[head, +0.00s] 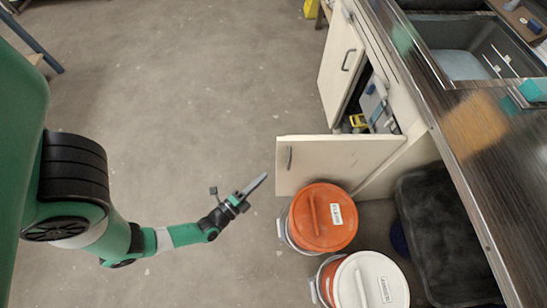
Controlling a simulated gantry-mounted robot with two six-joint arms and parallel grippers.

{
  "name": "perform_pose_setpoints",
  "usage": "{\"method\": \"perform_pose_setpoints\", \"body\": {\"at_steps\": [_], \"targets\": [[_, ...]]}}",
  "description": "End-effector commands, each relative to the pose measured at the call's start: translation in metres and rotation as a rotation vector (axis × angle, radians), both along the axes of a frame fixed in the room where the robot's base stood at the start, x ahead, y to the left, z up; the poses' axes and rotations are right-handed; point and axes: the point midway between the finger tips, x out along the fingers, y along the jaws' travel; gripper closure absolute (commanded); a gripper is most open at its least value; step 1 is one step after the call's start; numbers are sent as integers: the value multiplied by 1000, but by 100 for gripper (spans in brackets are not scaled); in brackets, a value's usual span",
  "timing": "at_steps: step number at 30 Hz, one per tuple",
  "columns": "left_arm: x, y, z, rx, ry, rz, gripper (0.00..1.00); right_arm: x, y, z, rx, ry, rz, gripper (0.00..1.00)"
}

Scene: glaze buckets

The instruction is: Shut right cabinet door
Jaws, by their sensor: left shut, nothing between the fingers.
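The right cabinet door (322,158) is a cream panel standing wide open, sticking out from the cabinet front toward the left of the picture. Its dark handle (289,158) is near the free edge. My left gripper (262,181) is shut and empty. It is just left of the door's free edge, with a small gap between them in the picture. My right gripper is not in view.
The other cabinet door (341,62) stands further up, seemingly ajar. Items sit inside the cabinet opening (378,105). An orange-lidded bucket (305,225) and a white-lidded bucket (358,285) stand just below the open door. The floor (190,80) to the left is clear.

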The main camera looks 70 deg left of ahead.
Motion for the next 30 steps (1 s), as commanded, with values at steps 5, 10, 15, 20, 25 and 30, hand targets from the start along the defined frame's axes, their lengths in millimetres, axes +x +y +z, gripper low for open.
{"method": "perform_pose_setpoints", "body": {"at_steps": [5,10,15,20,25,30], "targets": [[-7,1,-25,-2,12,8,100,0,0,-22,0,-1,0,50],[-4,2,-22,-3,9,8,100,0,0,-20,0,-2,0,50],[13,13,-24,-2,6,12,100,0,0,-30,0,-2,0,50],[41,29,-24,0,4,11,100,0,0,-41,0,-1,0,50],[67,43,-24,-1,5,7,100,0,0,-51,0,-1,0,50],[80,50,-23,-4,8,5,100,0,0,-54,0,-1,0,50]]}}
